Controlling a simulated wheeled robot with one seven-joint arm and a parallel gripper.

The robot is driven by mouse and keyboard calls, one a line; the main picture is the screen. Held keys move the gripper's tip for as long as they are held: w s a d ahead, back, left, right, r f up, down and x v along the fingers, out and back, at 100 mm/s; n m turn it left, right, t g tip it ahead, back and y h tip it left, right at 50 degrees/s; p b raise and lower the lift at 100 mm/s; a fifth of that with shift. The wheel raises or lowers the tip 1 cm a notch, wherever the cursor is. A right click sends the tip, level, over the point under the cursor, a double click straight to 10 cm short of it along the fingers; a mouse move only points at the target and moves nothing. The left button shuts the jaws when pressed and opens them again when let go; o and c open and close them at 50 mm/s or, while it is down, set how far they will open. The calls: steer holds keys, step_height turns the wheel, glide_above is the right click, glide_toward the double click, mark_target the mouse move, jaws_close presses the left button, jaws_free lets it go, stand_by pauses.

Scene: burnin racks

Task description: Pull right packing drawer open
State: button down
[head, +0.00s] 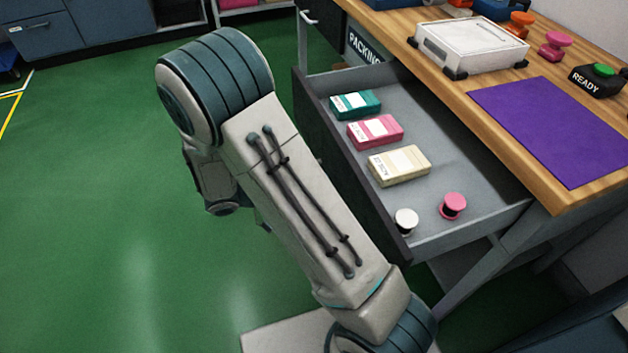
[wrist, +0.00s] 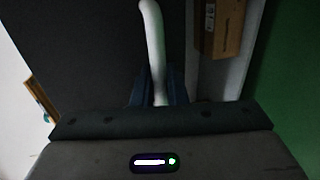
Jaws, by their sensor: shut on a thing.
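The right packing drawer (head: 470,190) stands pulled well out from under the wooden bench in the head view. Its dark front panel (head: 345,165) faces left, partly behind my arm. Inside lie a teal box, a pink box, a cream box (head: 400,165), a white spool (head: 405,221) and a pink spool (head: 453,206). In the wrist view a pale bar handle (wrist: 153,40) runs down between the fingers of my gripper (wrist: 159,92), which is shut on it. The head view hides my gripper and the handle behind my arm.
The bench top (head: 440,70) holds a white scale (head: 470,45), a purple mat (head: 560,130) and a black READY button box (head: 598,80). Another closed drawer with a handle (head: 310,17) is further back. Green floor (head: 90,200) is clear on the left.

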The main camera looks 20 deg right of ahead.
steer(key=c, duration=1.5)
jaws_free()
steer(key=shift+c, duration=0.2)
steer(key=shift+a, duration=0.1)
steer(key=p+v, duration=0.2)
steer(key=v, duration=1.1)
steer(key=shift+a, duration=0.4)
steer(key=shift+s, duration=0.15)
